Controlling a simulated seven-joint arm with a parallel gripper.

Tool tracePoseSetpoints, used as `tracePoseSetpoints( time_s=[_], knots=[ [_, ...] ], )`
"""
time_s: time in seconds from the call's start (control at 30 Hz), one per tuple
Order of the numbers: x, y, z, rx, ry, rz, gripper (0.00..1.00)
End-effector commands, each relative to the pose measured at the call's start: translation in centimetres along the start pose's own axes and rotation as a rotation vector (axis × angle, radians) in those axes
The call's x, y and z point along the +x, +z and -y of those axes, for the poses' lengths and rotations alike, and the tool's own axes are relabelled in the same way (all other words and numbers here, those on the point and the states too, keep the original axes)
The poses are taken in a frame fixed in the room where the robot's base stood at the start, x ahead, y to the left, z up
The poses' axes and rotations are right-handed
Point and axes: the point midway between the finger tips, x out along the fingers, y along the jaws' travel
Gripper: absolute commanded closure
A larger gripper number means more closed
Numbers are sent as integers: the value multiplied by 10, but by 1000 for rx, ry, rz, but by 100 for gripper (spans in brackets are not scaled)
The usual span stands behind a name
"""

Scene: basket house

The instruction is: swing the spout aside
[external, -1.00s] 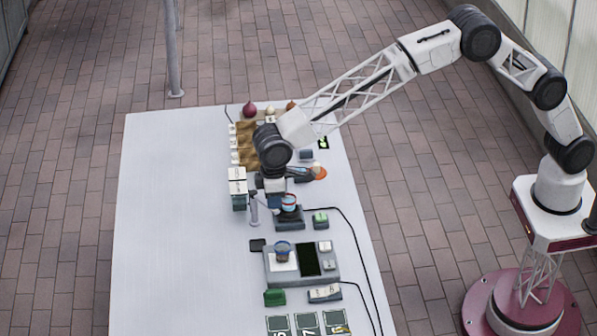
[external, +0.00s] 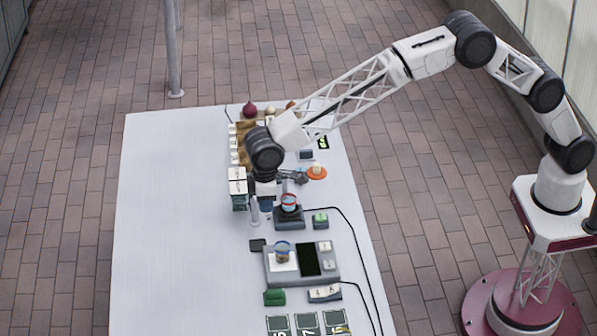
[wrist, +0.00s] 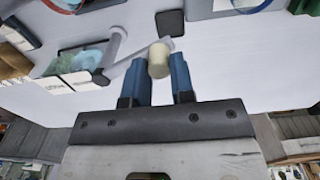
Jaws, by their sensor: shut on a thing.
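The spout is a grey arm (wrist: 122,70) on a grey upright post (wrist: 114,42), with a cream cylindrical knob (wrist: 158,62) near its outer end.
A green box with white top panels (external: 238,187) stands just left of the post. A dark square pad (external: 257,245) and a grey scale-like device (external: 301,263) lie nearer the front. The left half of the table (external: 170,220) is bare.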

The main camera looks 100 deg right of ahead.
Motion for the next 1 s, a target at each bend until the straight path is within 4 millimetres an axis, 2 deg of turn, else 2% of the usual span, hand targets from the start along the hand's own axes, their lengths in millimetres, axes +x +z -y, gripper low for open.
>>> tracePoseSetpoints(
  time_s=[1.0],
  knots=[
    [0, -31, 7, -1, -1, -1, 87]
  ],
)
